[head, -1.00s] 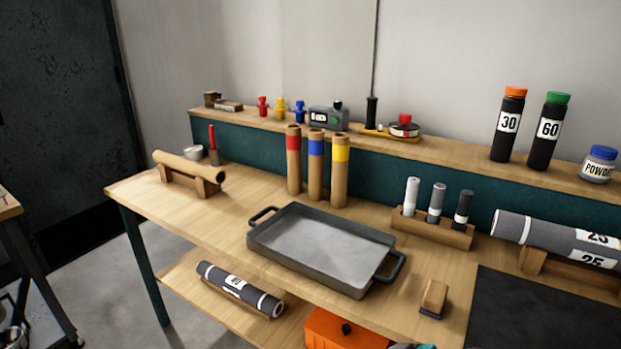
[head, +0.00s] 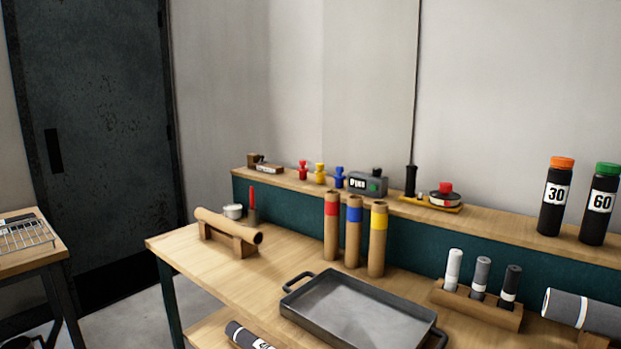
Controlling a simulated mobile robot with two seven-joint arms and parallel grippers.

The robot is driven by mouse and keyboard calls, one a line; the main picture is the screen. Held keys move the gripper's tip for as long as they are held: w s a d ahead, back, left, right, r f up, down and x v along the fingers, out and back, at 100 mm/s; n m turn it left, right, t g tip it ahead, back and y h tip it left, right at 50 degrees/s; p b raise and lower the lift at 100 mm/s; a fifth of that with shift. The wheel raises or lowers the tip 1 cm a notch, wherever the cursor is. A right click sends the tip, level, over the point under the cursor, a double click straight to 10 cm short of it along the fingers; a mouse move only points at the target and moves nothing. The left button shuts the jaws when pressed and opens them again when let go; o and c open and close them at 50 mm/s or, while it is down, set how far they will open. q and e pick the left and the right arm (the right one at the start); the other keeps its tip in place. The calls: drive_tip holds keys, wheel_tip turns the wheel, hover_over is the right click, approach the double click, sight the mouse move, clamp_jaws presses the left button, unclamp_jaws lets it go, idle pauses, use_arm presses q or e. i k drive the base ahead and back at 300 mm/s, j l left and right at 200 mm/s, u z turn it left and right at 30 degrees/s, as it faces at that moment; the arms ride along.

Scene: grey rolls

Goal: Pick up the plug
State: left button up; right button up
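Three small plug-like pieces stand in a row on the raised back shelf in the head view: a red plug (head: 303,170), a yellow plug (head: 320,173) and a blue plug (head: 339,177). They look upright and a little apart from each other. Neither of my grippers is in view.
The shelf (head: 520,227) also holds a grey timer box (head: 368,183) and black bottles with orange and green caps. Below stand cardboard tubes with red, blue and yellow bands (head: 354,235). A grey tray (head: 360,310) and a tube on a wooden cradle (head: 228,224) occupy the bench.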

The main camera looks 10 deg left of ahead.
sight(303, 171)
drive_tip(key=i+j+u, duration=0.1)
drive_tip(key=j, duration=0.3)
drive_tip(key=i+j, duration=0.1)
drive_tip(key=j, duration=0.3)
drive_tip(key=i+j+u, duration=0.15)
drive_tip(key=j, duration=0.3)
drive_tip(key=i+j+u, duration=0.1)
drive_tip(key=j, duration=0.3)
drive_tip(key=i+j+u, duration=0.1)
drive_tip(key=j, duration=0.25)
